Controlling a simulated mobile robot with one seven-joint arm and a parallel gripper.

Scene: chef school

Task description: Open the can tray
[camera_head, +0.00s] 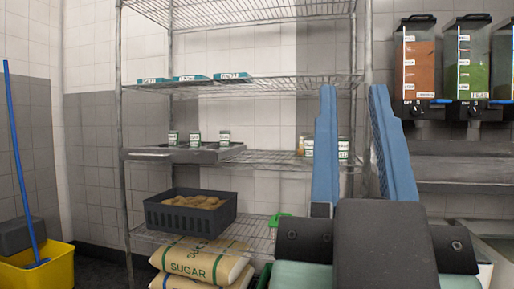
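The can tray (150,153) is a dark, flat tray on the middle wire shelf, at the left. Several small cans with pale labels stand on it, among them a left can (173,138) and a right can (225,138). My gripper (352,100) is at the right, with two long blue fingers spread wide apart. Nothing shows held between them. It appears to be in front of the rack's right post, apart from the tray.
The wire rack (235,80) holds teal packets (190,78) above and a black crate (190,217) below. Sugar sacks (200,262) lie at the bottom. A yellow bucket (40,272) stands left. Dispensers (416,65) hang right. Larger cans (309,147) stand near my left finger.

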